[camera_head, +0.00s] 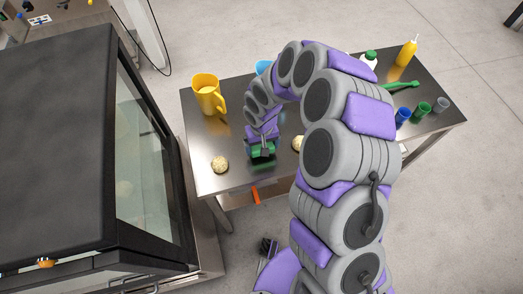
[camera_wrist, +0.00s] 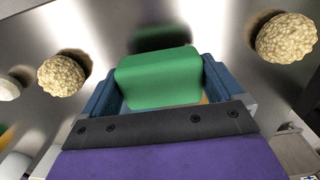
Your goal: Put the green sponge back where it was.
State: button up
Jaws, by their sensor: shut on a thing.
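The green sponge (camera_wrist: 158,80) is a rounded block held between the two blue fingers of my gripper (camera_wrist: 158,84) in the wrist view. In the head view, my gripper (camera_head: 262,150) is over the front part of the steel table (camera_head: 232,180), with the green sponge (camera_head: 262,149) at its tip. A dark green reflection of the sponge shows in the shiny tabletop. I cannot tell exactly how far the sponge is from the surface.
A dough ball (camera_head: 220,164) lies left of my gripper and another (camera_head: 297,144) to its right, partly behind my arm. A yellow pitcher (camera_head: 208,94) stands behind. Blue (camera_head: 402,116) and green (camera_head: 421,112) cups and a yellow bottle (camera_head: 406,53) stand right. A glass-fronted machine (camera_head: 140,160) flanks the table.

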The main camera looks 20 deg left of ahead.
notch_tip(320, 180, down, 4)
jog(key=shift+r+b, duration=0.2)
jog(key=shift+b, duration=0.35)
jog(key=shift+c, duration=0.4)
jog(key=o, duration=0.7)
jog(key=shift+s, duration=0.1)
jog(key=shift+r, duration=0.15)
notch_tip(320, 180, up, 12)
jog(key=p, duration=0.3)
